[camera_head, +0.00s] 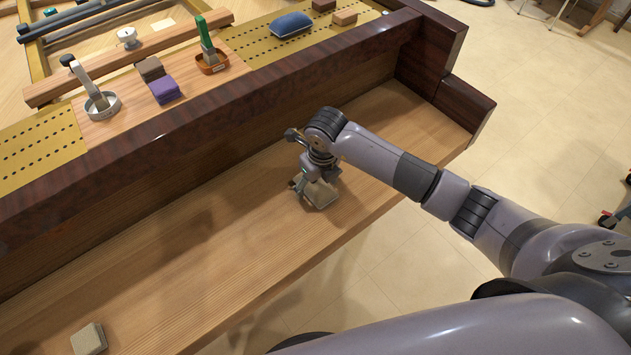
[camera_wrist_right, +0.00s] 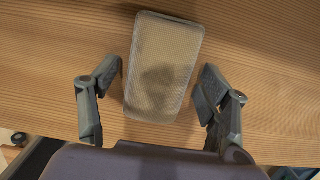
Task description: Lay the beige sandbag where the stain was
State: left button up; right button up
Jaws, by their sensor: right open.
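The beige sandbag (camera_head: 322,194) lies on the wooden key shelf, near the shelf's right part. In the right wrist view the sandbag (camera_wrist_right: 160,65) lies flat between the two fingers, with a dark shadow across its middle. My right gripper (camera_head: 312,186) is above it, partly hiding it in the head view. The fingers of the right gripper (camera_wrist_right: 158,100) are open on either side of the sandbag, with wood showing between each finger and the bag. No clear stain shows on the shelf, only soft shadows. My left gripper is out of view.
A grey-beige block (camera_head: 88,340) lies at the shelf's lower left. The shelf (camera_head: 190,260) between is clear. Behind the dark rail (camera_head: 200,110) are a blue cushion (camera_head: 291,24), a green-handled brush (camera_head: 206,38), a purple block (camera_head: 164,89) and a metal dish (camera_head: 102,104).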

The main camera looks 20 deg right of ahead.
aim_at(320, 185)
notch_tip(320, 185, up, 12)
jog(key=s, duration=0.1)
jog(key=shift+s+d, duration=0.3)
jog(key=shift+s, duration=0.05)
jog(key=shift+r, duration=0.1)
